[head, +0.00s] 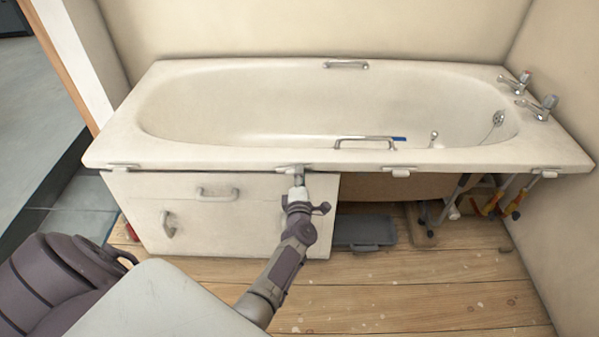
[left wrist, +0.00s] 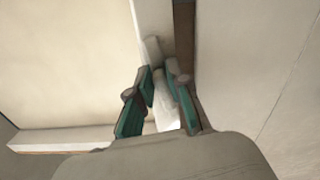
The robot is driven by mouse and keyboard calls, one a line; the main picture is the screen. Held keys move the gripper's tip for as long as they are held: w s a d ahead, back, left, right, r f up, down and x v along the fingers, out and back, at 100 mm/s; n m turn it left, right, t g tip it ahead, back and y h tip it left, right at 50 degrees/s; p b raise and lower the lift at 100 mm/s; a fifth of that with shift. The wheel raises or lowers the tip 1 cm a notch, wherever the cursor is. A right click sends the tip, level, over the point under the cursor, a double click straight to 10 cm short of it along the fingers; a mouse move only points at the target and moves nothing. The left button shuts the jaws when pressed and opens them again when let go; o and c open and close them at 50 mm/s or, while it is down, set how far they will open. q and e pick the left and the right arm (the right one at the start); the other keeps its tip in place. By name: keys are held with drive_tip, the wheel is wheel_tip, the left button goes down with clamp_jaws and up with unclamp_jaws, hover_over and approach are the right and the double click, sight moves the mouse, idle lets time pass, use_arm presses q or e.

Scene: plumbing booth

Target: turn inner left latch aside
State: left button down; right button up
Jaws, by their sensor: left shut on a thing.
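The inner left latch (head: 291,169) is a small pale piece under the front rim of the white bathtub (head: 120,135), at the top edge of the white panel (head: 235,225). My left gripper (head: 298,183) is up against it from the front. In the left wrist view the fingers of my left gripper (left wrist: 159,76) are shut on the pale latch (left wrist: 152,50). The fingers partly hide it, and its exact angle is hard to tell. My right gripper is out of view.
Other latches sit along the rim: one at far left (head: 123,167), one right of the middle (head: 401,172), one at far right (head: 547,172). The panel has two handles (head: 217,194). A grey tray (head: 364,232) lies on the wooden floor (head: 430,290); pipes show under the open right part.

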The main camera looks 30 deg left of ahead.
use_arm(q)
drive_tip(key=shift+d+f+m, duration=0.1)
drive_tip(key=shift+f+m, duration=0.1)
drive_tip(key=shift+m, duration=0.7)
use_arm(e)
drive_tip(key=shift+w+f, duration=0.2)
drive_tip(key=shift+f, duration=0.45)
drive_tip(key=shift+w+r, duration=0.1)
use_arm(q)
drive_tip(key=c, duration=1.1)
unclamp_jaws()
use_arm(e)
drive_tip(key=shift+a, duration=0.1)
